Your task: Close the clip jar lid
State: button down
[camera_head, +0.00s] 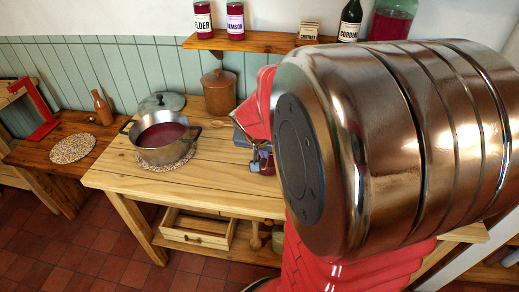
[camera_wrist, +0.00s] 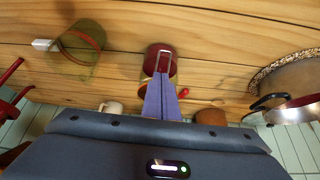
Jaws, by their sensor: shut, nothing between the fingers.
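A small jar with dark red contents (camera_wrist: 154,56) stands on the pine table, with a pale wire loop (camera_wrist: 164,48) over it in the wrist view. An amber band shows beside my fingers; the lid's angle is hard to make out. In the head view the red jar (camera_head: 267,161) is small and partly covered by my arm. My gripper (camera_wrist: 163,76) is shut and empty, its purple-grey fingers together in front of the jar. I cannot tell whether they touch it or the loop. In the head view my arm hides most of the gripper.
A pot of red liquid (camera_head: 162,136) stands on a woven mat (camera_head: 178,163), left of the jar. A pot lid (camera_head: 161,102) and a brown canister (camera_head: 219,92) stand behind. A greenish vessel with an orange band (camera_wrist: 80,50) stands beside the jar. A bottle shelf (camera_head: 255,42) hangs above.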

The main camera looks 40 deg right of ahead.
jog(key=shift+s+a+f, duration=0.15)
jog(key=shift+a+f, duration=0.05)
jog(key=shift+f, duration=0.3)
dwell(0.3)
notch_tip(320, 180, up, 4)
jog(key=shift+r, duration=0.1)
jog(key=shift+s+a, duration=0.1)
jog(key=shift+a, duration=0.1)
jog(key=s+a+f, duration=0.3)
jog(key=s+a, duration=0.2)
jog(key=a, duration=0.1)
jog(key=shift+s+a, duration=0.15)
jog(key=shift+a, duration=0.25)
jog(key=shift+f, duration=0.1)
